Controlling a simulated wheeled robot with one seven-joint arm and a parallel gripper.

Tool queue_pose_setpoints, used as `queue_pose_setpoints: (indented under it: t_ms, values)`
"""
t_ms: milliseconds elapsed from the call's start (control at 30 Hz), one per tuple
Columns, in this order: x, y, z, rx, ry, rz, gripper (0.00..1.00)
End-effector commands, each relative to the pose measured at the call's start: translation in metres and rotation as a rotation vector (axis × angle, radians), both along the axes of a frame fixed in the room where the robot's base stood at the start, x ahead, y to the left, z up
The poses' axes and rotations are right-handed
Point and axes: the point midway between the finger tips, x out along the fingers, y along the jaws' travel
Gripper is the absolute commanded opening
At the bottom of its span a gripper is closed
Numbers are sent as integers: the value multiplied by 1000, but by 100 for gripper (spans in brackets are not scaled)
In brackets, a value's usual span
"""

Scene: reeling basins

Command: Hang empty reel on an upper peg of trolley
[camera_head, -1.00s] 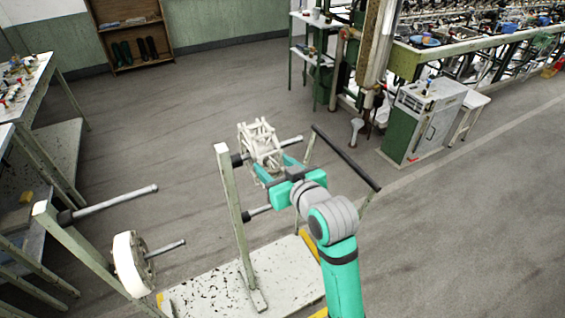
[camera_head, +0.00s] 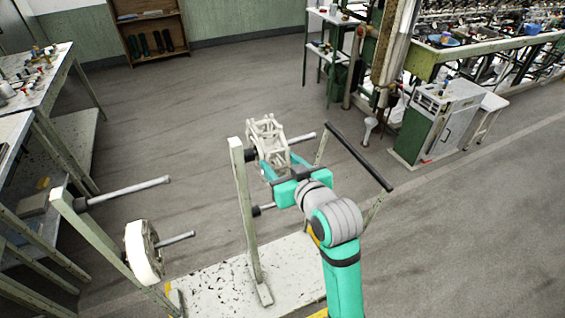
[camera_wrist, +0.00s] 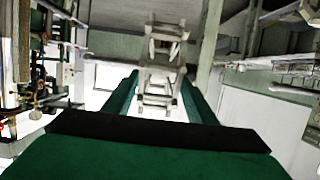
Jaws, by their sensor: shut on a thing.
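The empty reel (camera_head: 267,143) is a pale open frame of bars. My gripper (camera_head: 281,162) is shut on its near side. In the wrist view the reel (camera_wrist: 157,100) shows between the two green fingers. The trolley (camera_head: 247,222) has pale green posts with grey pegs. The upper peg (camera_head: 304,138) of the middle post shows its dark root left of the reel and its tip right of it, so the reel appears to be around this peg near the post. The bars and fingers hide the contact.
The left post has a bare upper peg (camera_head: 130,190) and a white-rimmed reel (camera_head: 141,254) on its lower peg. A bare lower peg (camera_head: 267,208) is below the held reel. A black handle bar (camera_head: 360,158) is close right of my gripper. Floor beyond is clear.

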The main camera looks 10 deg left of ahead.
Motion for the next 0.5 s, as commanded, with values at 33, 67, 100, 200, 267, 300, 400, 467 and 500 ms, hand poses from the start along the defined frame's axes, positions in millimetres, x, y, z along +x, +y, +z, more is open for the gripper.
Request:
queue_pose_setpoints:
  t_ms: [33, 67, 100, 200, 267, 300, 400, 467, 500]
  values:
    - [0, 0, 1, 1, -2, 0, 24]
    - [0, 0, 1, 1, -2, 0, 24]
    - [0, 0, 1, 1, -2, 0, 24]
    - [0, 0, 0, 1, -2, 0, 24]
    - [0, 0, 0, 1, -2, 0, 24]
    - [0, 0, 0, 1, -2, 0, 24]
    - [0, 0, -1, 1, -2, 0, 24]
    - [0, 0, -2, 1, -1, 1, 24]
    - [0, 0, -3, 1, -1, 1, 24]
